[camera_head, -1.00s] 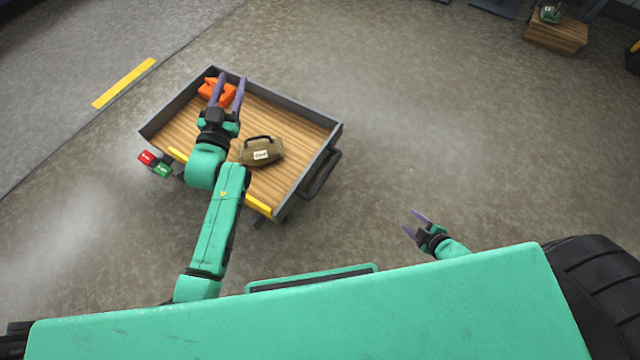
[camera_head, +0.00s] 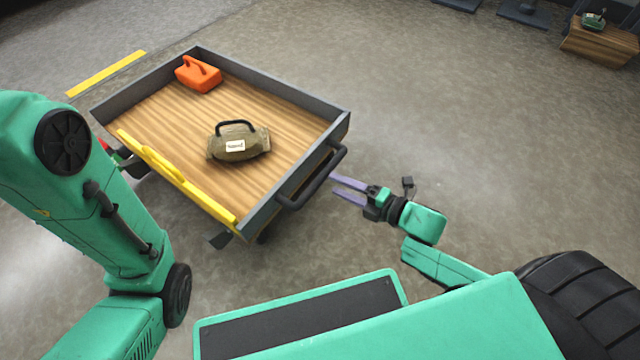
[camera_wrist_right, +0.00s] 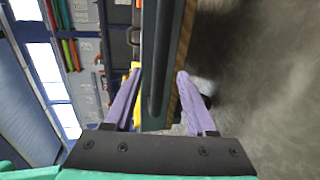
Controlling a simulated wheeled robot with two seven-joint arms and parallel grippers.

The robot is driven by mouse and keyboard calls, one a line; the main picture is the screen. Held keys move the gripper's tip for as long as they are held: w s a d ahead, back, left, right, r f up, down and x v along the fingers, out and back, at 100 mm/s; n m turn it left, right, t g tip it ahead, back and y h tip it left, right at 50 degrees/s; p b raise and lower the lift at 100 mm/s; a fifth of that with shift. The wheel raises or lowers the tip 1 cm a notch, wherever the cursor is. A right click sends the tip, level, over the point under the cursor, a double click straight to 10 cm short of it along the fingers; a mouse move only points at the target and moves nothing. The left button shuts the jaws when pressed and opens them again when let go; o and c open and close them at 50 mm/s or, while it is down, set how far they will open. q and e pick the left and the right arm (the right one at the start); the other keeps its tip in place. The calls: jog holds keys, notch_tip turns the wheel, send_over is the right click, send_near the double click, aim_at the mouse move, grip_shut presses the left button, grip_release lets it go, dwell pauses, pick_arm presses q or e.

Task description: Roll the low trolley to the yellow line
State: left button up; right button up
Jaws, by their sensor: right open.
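The low trolley (camera_head: 285,118) has a wooden deck, grey side walls and a yellow bar along its near left edge. Its black push handle (camera_head: 318,178) sticks out on the right side. The yellow line (camera_head: 106,73) lies on the floor beyond the trolley's far left corner. My right gripper (camera_head: 332,187) is open beside the handle, fingertips close to it. In the right wrist view, the dark handle bar (camera_wrist_right: 158,60) and the trolley's end wall appear ahead, between the open fingers (camera_wrist_right: 160,85); contact is unclear. My left gripper is out of view; only its arm shows at the left.
On the deck are an orange can (camera_head: 200,75) and an olive sack-like bag (camera_head: 240,145) with a black handle. A red and green item is partly hidden behind my left arm. A wooden-topped stand (camera_head: 600,42) is at the far right. The floor between is clear.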

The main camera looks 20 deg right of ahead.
aim_at(321, 178)
jog(key=b+x, duration=0.2)
jog(key=x, duration=0.3)
jog(key=shift+w+a+f, duration=0.2)
jog(key=shift+w, duration=0.1)
jog(key=shift+w+a, duration=0.25)
jog(key=shift+r, duration=0.1)
grip_shut()
dwell(0.7)
